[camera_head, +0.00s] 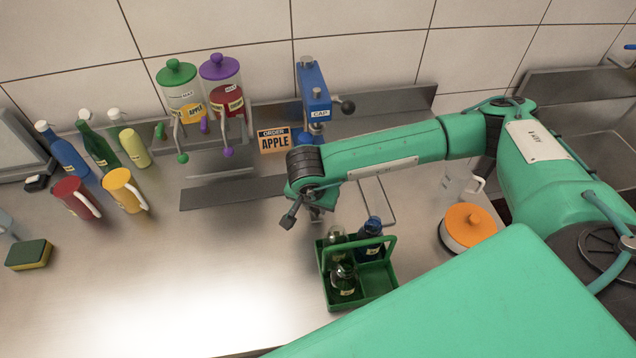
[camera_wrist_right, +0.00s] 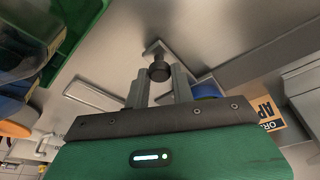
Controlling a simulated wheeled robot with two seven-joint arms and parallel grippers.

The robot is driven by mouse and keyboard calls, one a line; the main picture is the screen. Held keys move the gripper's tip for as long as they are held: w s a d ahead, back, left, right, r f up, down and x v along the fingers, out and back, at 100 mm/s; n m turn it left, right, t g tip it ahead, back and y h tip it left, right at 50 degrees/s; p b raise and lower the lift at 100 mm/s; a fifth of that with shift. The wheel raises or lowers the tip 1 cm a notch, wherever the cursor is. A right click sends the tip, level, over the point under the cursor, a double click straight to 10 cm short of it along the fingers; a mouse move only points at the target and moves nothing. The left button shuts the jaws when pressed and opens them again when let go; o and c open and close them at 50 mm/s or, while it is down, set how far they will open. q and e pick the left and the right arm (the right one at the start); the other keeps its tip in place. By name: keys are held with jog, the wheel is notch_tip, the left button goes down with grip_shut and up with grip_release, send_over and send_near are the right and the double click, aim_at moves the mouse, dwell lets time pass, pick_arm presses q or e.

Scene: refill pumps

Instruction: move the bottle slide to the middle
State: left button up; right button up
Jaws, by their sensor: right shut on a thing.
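The bottle slide shows as a metal piece with a dark round knob (camera_wrist_right: 158,71) in the right wrist view. My right gripper (camera_wrist_right: 157,88) has its two fingers on either side of this knob and is shut on it. In the head view my right gripper (camera_head: 317,211) is low over the counter, in front of the blue cap press (camera_head: 314,92). My arm and hand hide most of the slide there, so I cannot tell its exact place along the rail. My left gripper is not in view.
A green caddy (camera_head: 382,292) with several bottles stands just in front of my right gripper. An orange-lidded pot (camera_head: 468,226) is to its right. An order sign (camera_head: 274,141) reading APPLE and two dispensers (camera_head: 184,92) stand behind.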

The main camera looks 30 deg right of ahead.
jog(key=shift+w+a+b, duration=0.25)
jog(key=shift+a+b, duration=0.1)
jog(key=shift+a, duration=0.45)
jog(key=shift+w+a+b, duration=0.2)
jog(key=shift+a+b, duration=0.15)
jog(key=shift+a, duration=0.45)
jog(key=shift+w+a+f+b, duration=0.1)
jog(key=shift+w+a+b, duration=0.15)
jog(key=shift+a+b, duration=0.45)
jog(key=shift+w+a+f+b, duration=0.1)
jog(key=shift+w+a+b, duration=0.15)
jog(key=shift+a, duration=0.75)
jog(key=shift+a+r, duration=0.15)
jog(key=shift+a, duration=0.3)
jog(key=o, duration=0.9)
jog(key=shift+r, duration=0.15)
